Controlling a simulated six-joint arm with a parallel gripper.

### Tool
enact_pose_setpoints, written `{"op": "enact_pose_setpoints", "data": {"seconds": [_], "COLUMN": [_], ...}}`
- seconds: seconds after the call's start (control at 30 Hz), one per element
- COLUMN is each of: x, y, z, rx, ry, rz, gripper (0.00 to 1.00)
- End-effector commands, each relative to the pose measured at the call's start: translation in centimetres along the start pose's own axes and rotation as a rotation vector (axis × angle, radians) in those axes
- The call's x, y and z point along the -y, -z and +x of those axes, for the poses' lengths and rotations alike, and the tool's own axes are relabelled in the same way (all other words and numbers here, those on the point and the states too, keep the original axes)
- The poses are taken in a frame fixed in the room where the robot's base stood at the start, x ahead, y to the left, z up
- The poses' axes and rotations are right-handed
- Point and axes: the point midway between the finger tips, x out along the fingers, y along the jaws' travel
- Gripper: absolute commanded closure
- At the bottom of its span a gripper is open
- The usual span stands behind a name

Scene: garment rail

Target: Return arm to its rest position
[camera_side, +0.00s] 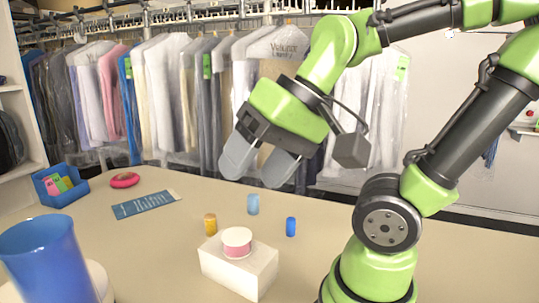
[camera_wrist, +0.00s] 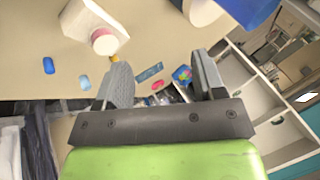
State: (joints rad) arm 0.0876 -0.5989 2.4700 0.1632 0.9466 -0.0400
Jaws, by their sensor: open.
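My gripper (camera_side: 260,163) is at the end of my green and black arm, raised above the table. Its two grey fingers are apart with nothing between them, and they also show in the wrist view (camera_wrist: 163,84). In the side view the fingers point down and to the left, well clear of the objects on the table. My arm is bent, with its base at the right of the table.
The beige table (camera_side: 160,240) holds a white box (camera_side: 238,272) with a pink-sided roll (camera_side: 237,241), an orange spool (camera_side: 210,224), a light blue spool (camera_side: 253,204), a blue spool (camera_side: 291,227), a blue cup (camera_side: 48,262) and a blue bin (camera_side: 50,193). Bagged garments (camera_side: 170,90) hang behind.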

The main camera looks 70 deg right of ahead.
Motion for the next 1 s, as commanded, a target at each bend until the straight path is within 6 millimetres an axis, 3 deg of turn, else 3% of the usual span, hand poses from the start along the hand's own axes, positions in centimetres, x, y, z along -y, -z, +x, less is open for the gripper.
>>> {"op": "enact_pose_setpoints", "data": {"seconds": [0.1, 0.23, 1.0], "x": [-0.4, -0.6, -0.7], "y": [-0.3, -0.3, -0.3], "z": [-1.2, -1.7, -1.7], "rx": [-0.095, -0.136, -0.137], "ry": [-0.016, -0.026, -0.028], "rz": [-0.143, -0.198, -0.199], "gripper": [0.37, 0.37, 0.37]}}
